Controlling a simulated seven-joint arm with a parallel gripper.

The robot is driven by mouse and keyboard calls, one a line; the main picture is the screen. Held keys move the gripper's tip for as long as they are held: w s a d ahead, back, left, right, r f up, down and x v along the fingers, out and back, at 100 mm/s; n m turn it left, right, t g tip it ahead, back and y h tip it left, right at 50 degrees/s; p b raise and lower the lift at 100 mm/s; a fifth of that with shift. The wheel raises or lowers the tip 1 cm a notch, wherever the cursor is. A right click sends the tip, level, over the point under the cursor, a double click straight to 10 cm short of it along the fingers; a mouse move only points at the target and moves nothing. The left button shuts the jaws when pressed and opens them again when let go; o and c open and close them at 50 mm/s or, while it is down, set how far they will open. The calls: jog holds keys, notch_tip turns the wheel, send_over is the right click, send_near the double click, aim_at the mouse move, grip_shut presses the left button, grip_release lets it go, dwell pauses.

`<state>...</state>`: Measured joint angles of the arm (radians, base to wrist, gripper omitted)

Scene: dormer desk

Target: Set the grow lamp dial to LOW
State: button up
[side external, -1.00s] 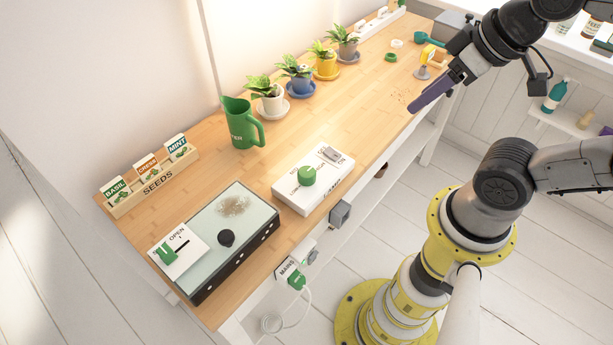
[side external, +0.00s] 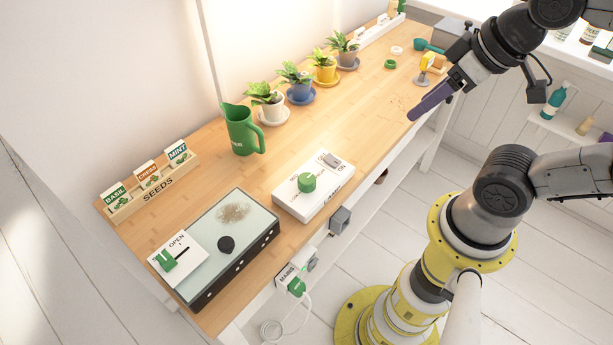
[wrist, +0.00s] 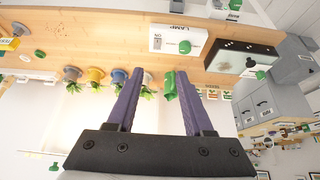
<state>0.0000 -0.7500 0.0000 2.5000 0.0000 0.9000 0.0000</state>
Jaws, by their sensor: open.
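The lamp box (side external: 290,203) is a white panel at the front middle of the desk in the side external view. Its round green dial (side external: 307,182) stands on top, with partly legible lettering at its left. I cannot tell which mark the dial points to. A grey switch (side external: 331,159) sits near the box's far end. The wrist view shows the box upside down (wrist: 168,40) with its green dial (wrist: 184,46). My gripper (side external: 415,113) has purple fingers and is well to the right of the box, above the desk's front edge. In the wrist view my gripper (wrist: 160,75) is open and empty.
A green jug (side external: 241,132) stands behind the lamp box, near several potted plants. A glass-topped box (side external: 232,242) with a black knob and green slider lies left, before the seed rack (side external: 155,188). Bare desk lies between lamp box and gripper.

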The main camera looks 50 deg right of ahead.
jog(key=shift+o, duration=1.9)
jog(key=shift+m, duration=0.5)
jog(key=m+g, duration=0.6)
jog(key=m, duration=1.3)
send_over(307, 178)
notch_tip(307, 178, down, 11)
notch_tip(307, 178, down, 13)
jog(key=shift+f, duration=0.1)
